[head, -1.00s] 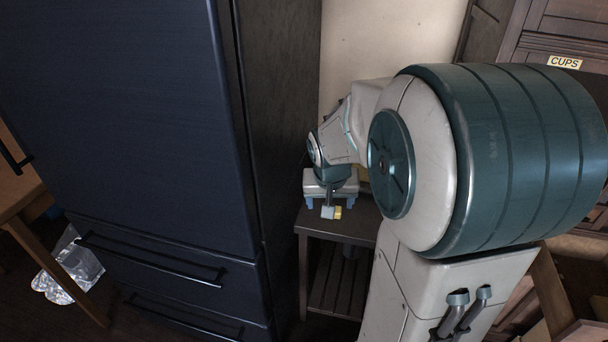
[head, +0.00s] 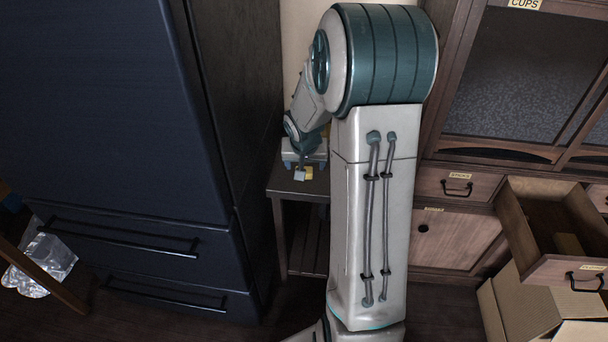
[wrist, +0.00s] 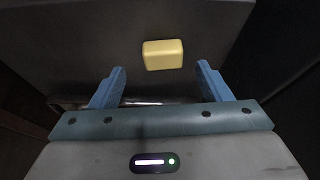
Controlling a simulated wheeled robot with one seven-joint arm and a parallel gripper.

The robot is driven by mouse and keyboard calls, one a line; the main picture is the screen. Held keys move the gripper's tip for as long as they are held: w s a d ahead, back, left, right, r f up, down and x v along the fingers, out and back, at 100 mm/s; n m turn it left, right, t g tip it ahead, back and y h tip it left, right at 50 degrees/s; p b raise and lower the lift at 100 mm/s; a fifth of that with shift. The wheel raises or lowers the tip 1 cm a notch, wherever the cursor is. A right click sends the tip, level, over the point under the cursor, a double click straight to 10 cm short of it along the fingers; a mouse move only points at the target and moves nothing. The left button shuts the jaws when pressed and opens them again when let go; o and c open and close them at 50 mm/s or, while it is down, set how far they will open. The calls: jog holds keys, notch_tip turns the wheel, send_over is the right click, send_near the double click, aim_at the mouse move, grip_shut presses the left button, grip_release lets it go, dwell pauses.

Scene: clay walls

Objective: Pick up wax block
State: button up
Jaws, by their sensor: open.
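The wax block (wrist: 163,54) is a small pale yellow block with rounded edges. In the wrist view it lies on a dark surface, beyond my fingertips and centred between them. My gripper (wrist: 161,70) is open, with its two blue fingers apart and nothing between them. In the head view the wax block (head: 309,173) shows as a small yellow patch on the small dark side table (head: 284,189). My gripper (head: 306,166) is over that table, close to the block. The exact gap between fingers and block is hard to tell.
A tall dark blue fridge (head: 95,110) stands close on the left of the table. On the right is a wooden cabinet (head: 455,232) with an open drawer (head: 545,262). Cardboard boxes (head: 520,310) stand below it. A clear plastic bag (head: 45,262) lies at the far left.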

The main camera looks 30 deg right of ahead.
jog(key=x, duration=0.2)
jog(key=b+x, duration=0.1)
jog(key=x, duration=0.1)
jog(key=shift+w+a, duration=0.15)
jog(key=shift+a, duration=0.05)
jog(key=c, duration=1.1)
jog(key=shift+o, duration=0.2)
